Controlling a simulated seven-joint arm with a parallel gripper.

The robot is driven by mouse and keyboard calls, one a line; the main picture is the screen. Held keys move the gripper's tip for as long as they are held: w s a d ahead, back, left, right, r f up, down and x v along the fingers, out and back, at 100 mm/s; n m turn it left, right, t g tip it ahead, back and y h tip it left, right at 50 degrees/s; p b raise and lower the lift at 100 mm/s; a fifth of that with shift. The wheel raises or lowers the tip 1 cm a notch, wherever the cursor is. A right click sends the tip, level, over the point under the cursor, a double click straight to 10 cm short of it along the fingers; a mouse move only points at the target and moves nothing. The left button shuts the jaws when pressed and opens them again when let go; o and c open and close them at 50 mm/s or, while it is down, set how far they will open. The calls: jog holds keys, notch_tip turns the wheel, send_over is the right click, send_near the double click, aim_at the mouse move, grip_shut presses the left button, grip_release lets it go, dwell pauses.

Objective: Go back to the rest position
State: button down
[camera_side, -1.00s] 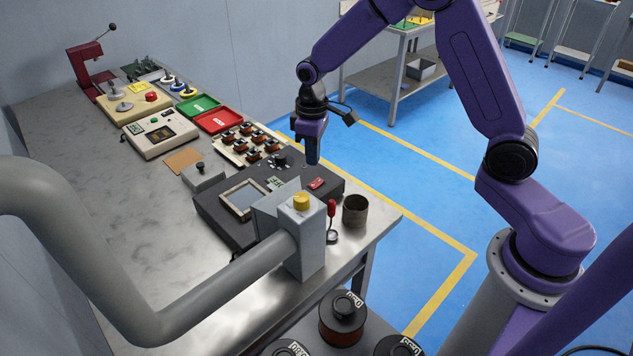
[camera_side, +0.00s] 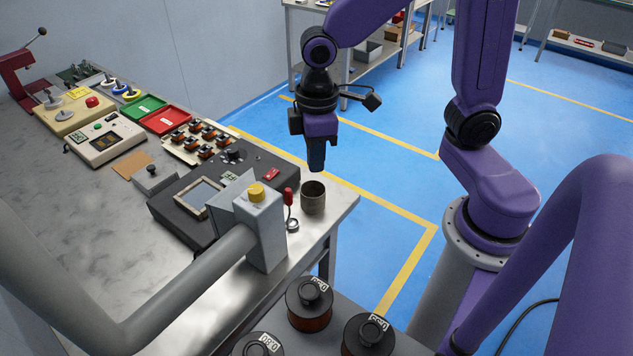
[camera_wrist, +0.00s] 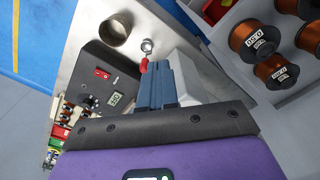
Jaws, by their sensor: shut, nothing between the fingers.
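My gripper (camera_side: 316,168) is shut and empty, pointing down above the front right corner of the metal bench (camera_side: 343,207). In the side view it hangs near the brown cup (camera_side: 313,198), apart from it. In the wrist view the blue-grey fingers (camera_wrist: 162,85) lie together in front of the grey post of the machine. The cup also shows in the wrist view (camera_wrist: 113,30).
A red-handled tool (camera_side: 288,197) is beside the cup. Wire spools (camera_side: 310,300) stand in front. Coils (camera_side: 200,140) and red and green trays (camera_side: 164,120) lie farther back.

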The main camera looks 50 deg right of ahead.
jog(key=s+d+r+n, duration=0.1)
jog(key=s+d, duration=0.1)
jog(key=s, duration=0.5)
jog(key=s+d+n, duration=0.2)
jog(key=s, duration=0.5)
jog(key=shift+s+d+r, duration=0.3)
jog(key=shift+d+r, duration=0.05)
jog(key=shift+d, duration=0.05)
dwell(0.7)
